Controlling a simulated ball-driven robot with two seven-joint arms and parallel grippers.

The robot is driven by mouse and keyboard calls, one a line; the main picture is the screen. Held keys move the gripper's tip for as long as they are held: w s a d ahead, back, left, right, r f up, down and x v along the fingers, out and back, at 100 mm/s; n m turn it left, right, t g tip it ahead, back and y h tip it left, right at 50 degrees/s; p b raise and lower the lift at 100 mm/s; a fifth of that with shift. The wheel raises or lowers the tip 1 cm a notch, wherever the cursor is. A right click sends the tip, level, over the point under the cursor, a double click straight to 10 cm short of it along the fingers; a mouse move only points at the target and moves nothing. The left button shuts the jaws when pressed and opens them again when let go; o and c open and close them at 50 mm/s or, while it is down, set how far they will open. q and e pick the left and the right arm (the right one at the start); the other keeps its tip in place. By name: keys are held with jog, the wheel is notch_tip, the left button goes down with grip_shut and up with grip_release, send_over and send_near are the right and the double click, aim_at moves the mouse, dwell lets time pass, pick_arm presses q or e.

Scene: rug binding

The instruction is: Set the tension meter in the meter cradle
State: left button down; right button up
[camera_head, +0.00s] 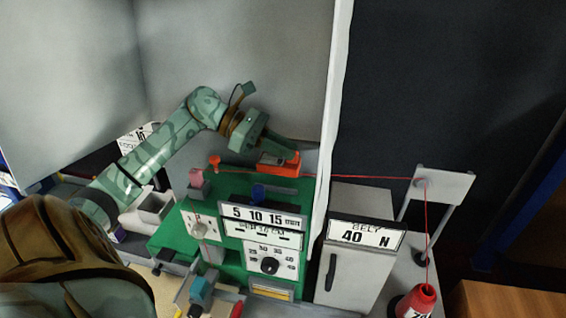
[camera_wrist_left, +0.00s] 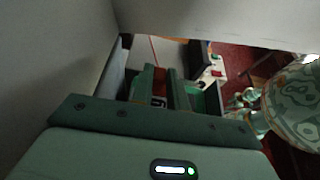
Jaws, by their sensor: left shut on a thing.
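The orange-red tension meter (camera_head: 280,168) is in the grip of my left gripper (camera_head: 279,150), above the back of the green machine. The red thread passes at the meter's level in the head view. In the left wrist view my left gripper (camera_wrist_left: 168,92) has its fingers on both sides of a red part of the meter (camera_wrist_left: 160,80). I cannot make out the meter cradle for certain. My right gripper is in neither view.
The green machine (camera_head: 230,262) carries a "5 10 15 mm" sign and a dial. A red thread runs right to a grey post (camera_head: 441,186), then down to a red cone (camera_head: 417,301). A "BELT 40 N" box (camera_head: 352,272) stands right. Grey panels (camera_head: 240,60) rise behind.

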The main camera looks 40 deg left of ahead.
aim_at(281, 160)
pick_arm(q)
jog(key=shift+f, duration=2.15)
jog(key=c, duration=1.4)
grip_release()
jog(key=shift+w, duration=0.1)
jog(key=shift+o, duration=0.2)
jog(key=shift+r, duration=0.25)
jog(key=v, duration=0.3)
jog(key=b+v, duration=0.1)
jog(key=v, duration=0.3)
jog(key=shift+a+f, duration=0.1)
jog(key=shift+f, duration=0.15)
jog(key=shift+a+r, duration=0.15)
jog(key=shift+r, duration=0.05)
